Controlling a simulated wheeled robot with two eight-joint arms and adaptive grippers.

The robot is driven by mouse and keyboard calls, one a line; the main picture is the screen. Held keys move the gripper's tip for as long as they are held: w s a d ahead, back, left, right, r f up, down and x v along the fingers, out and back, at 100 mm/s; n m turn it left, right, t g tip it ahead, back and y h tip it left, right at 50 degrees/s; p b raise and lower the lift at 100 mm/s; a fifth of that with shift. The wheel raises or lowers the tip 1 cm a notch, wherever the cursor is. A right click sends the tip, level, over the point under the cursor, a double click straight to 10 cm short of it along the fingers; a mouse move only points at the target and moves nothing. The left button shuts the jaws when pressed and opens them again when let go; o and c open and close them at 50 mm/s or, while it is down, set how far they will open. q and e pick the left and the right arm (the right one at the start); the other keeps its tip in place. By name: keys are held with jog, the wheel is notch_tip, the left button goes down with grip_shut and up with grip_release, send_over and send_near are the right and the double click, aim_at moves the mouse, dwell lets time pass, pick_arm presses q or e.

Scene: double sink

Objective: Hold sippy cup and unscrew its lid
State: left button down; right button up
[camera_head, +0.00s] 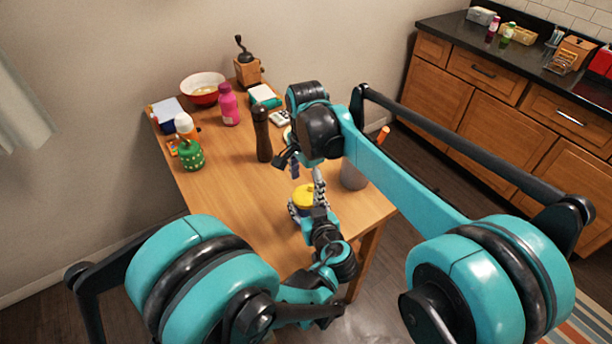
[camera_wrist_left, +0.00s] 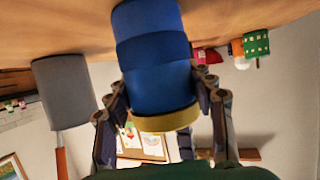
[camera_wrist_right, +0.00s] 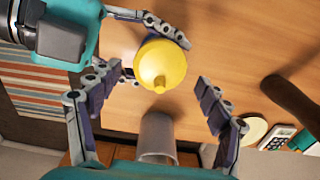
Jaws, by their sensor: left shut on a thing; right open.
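The sippy cup has a blue body (camera_wrist_left: 155,65) and a yellow lid (camera_wrist_right: 160,62) with a small spout; the lid also shows in the head view (camera_head: 304,193). The cup stands upright on the wooden table near its front right part. My left gripper (camera_head: 305,207) is shut around the blue body, below the lid. My right gripper (camera_wrist_right: 158,88) is open and empty above the cup, pointing down, with the lid ahead of its fingers and apart from them. In the head view my right gripper (camera_head: 293,163) is partly hidden by its own arm.
A grey cup (camera_head: 354,176) stands close to the right of the sippy cup. A dark brown mill (camera_head: 262,136) stands behind to the left. The table's left front is clear.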

aim_at(306, 194)
jog(key=shift+f, duration=1.8)
jog(key=c, duration=1.2)
jog(key=o, duration=1.3)
jog(key=shift+c, duration=0.2)
jog(key=shift+r, duration=2.3)
pick_arm(q)
jog(key=c, duration=0.5)
grip_release()
